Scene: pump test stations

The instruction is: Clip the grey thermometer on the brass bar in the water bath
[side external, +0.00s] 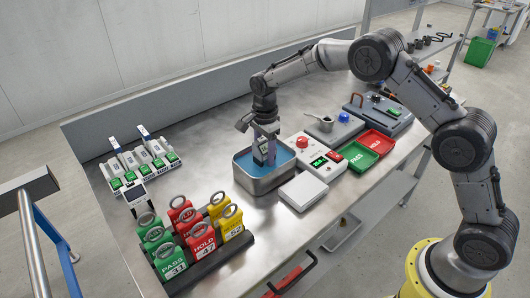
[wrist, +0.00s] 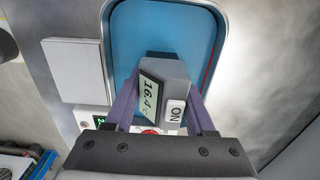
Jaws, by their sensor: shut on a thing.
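The grey thermometer (wrist: 174,70) is in my gripper (wrist: 160,88), between its two purple fingers. Its display reads 16.4 and a white switch on it is marked ON. In the side view my gripper (side external: 265,131) points down and holds the thermometer (side external: 264,153) over or partly inside the water bath (side external: 268,187), a metal tub with blue water. I cannot tell how far its lower end reaches into the bath. The bath shows under it in the wrist view (wrist: 122,25). I cannot make out the brass bar in either view.
A white flat box (side external: 303,190) and a control box with a red button (side external: 310,155) stand right of the bath. Green (side external: 362,157) and red (side external: 377,142) trays lie beyond. Coloured PASS and HOLD tags (side external: 202,240) stand at front left. A white rack (side external: 141,163) stands at left.

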